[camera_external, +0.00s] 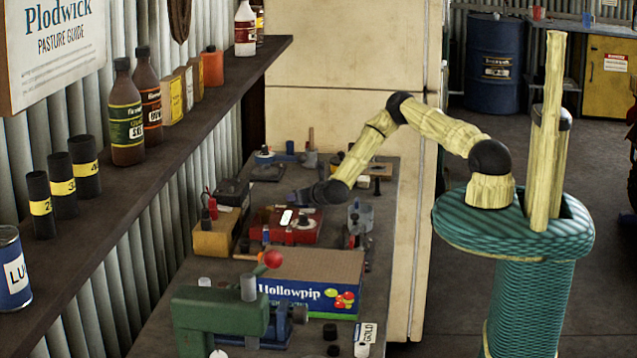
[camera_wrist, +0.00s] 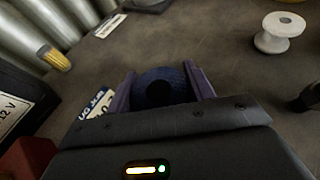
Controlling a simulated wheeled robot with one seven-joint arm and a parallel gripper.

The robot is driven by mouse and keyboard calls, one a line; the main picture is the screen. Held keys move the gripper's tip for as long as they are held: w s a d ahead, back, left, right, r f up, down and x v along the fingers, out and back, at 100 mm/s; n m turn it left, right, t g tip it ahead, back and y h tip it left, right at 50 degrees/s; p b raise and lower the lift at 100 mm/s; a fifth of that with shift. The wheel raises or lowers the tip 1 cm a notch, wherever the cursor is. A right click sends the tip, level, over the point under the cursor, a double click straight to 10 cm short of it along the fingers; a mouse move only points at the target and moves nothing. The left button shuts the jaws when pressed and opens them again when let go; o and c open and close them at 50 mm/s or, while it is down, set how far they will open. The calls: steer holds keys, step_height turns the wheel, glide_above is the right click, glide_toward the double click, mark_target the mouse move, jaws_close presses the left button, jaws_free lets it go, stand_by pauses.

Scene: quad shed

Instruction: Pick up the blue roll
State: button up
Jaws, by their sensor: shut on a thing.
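The blue roll (camera_wrist: 160,76) sits between the two purple fingers of my gripper (camera_wrist: 162,84) in the wrist view. The fingers touch it on its left and right sides, and its dark centre hole faces the camera. My gripper is shut on it, close over the workbench top (camera_wrist: 225,45). In the external view my gripper (camera_external: 293,196) is low over the far part of the bench, and the held roll cannot be made out there.
A white spool (camera_wrist: 280,31) stands right of my gripper, and a battery marked 12 V (camera_wrist: 18,112) is at left. A red case (camera_external: 275,232), a yellow box (camera_external: 213,240) and a cardboard box (camera_external: 325,265) stand nearer on the bench.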

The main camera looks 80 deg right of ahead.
step_height(320, 180, up, 10)
steer(key=shift+r+b, duration=0.1)
steer(key=shift+b, duration=1.05)
